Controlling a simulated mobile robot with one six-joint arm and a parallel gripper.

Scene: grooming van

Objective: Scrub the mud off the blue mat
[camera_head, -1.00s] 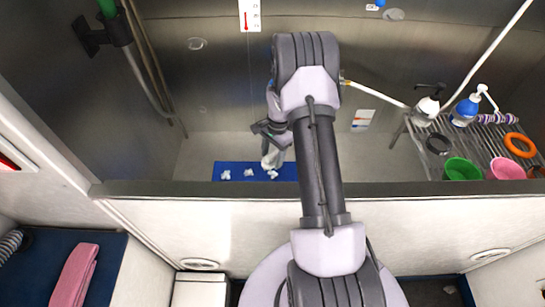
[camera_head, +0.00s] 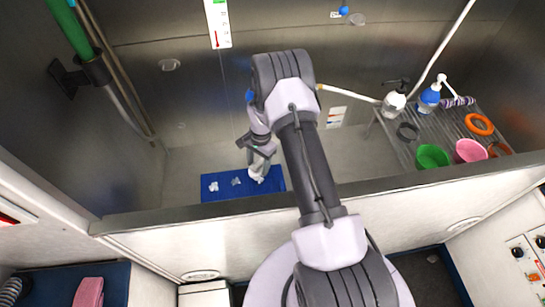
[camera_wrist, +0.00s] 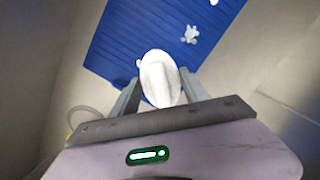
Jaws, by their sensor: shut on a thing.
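The blue mat (camera_head: 222,193) lies on the tub floor beyond the front wall. Whitish splotches (camera_head: 213,186) show on it, with a greyer one (camera_head: 236,181) near its middle; splotches also show in the wrist view (camera_wrist: 190,33). My gripper (camera_head: 258,167) is over the right part of the mat. In the wrist view my gripper (camera_wrist: 160,88) is shut on a white rounded thing (camera_wrist: 160,75), too plain to identify. Whether it touches the mat I cannot tell. The mat under it is hidden.
The tub's front wall edge (camera_head: 160,214) runs under my arm. At right, a wire rack (camera_head: 455,125) holds bottles, a green bowl (camera_head: 432,156), a pink bowl (camera_head: 469,150) and an orange ring (camera_head: 479,124). The tub floor right of the mat looks clear.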

